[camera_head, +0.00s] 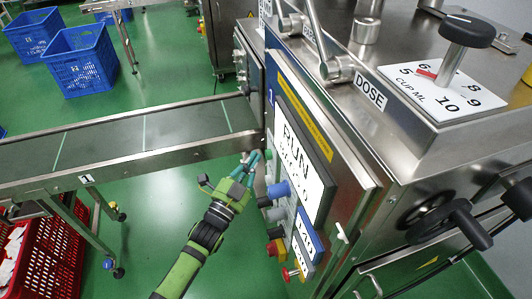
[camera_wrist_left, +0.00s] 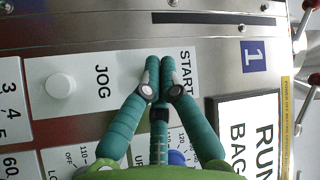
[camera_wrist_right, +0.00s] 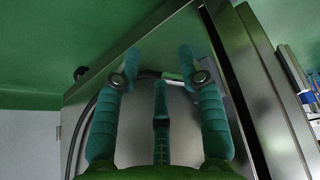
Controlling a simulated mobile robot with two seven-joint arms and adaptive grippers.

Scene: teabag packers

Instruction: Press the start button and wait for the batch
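My left gripper (camera_head: 250,158) is at the control panel on the machine's side in the head view. In the left wrist view its fingers (camera_wrist_left: 164,62) are drawn together, with nothing seen between them. The tips lie over the panel beside the START label (camera_wrist_left: 186,72). The start button is hidden behind the fingers there, so I cannot tell whether they touch it. The display (camera_head: 298,140) reads RUN. My right gripper (camera_wrist_right: 159,55) has its fingers apart and empty, in front of a metal surface; it is outside the head view.
A white JOG button (camera_wrist_left: 60,86) sits beside START. A blue knob (camera_head: 279,189) and a red emergency button (camera_head: 272,249) are lower on the panel. A conveyor (camera_head: 120,143) runs left from the machine. A red crate (camera_head: 50,255) and blue crates (camera_head: 80,60) stand on the floor.

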